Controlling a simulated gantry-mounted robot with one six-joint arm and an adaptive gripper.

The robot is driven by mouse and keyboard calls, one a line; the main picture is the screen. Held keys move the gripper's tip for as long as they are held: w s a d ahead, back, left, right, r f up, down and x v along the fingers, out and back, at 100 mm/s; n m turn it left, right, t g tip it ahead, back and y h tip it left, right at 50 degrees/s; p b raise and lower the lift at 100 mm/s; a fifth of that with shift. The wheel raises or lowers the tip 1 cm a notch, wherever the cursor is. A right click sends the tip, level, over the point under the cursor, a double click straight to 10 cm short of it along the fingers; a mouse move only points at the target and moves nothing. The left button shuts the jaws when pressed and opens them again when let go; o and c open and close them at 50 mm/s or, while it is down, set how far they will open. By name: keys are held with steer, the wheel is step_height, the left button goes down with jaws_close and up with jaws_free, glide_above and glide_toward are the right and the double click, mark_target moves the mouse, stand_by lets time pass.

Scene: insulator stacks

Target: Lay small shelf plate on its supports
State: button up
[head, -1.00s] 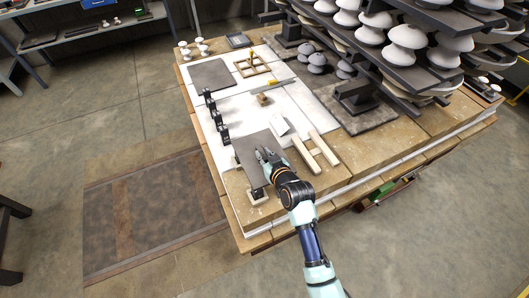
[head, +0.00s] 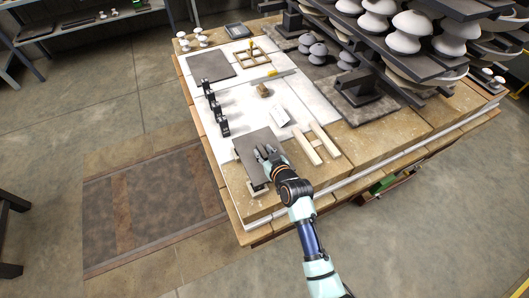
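A small dark grey shelf plate (head: 254,145) is at the front left of the white work surface. Pale support blocks show at its edges, one at its near end (head: 258,190) and one at its left side (head: 234,155). The plate looks roughly level over them; whether it touches every support is hidden. My gripper (head: 265,152) is at the plate's right side, its fingertips overlapping the plate's top in the picture. I cannot tell whether the fingers grip it or are apart from it.
A pale wooden H-shaped frame (head: 316,144) lies just right of the plate. Black brackets (head: 215,108) stand in a row behind it. Another dark plate (head: 210,66) lies farther back. Stacked insulators on dark shelves (head: 410,45) fill the right rear.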

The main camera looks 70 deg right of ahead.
steer(key=shift+o, duration=0.2)
steer(key=shift+r, duration=0.2)
steer(key=shift+r+p, duration=0.55)
steer(key=shift+p, duration=0.05)
steer(key=p+v, duration=0.2)
steer(key=v, duration=1)
steer(key=shift+f, duration=0.1)
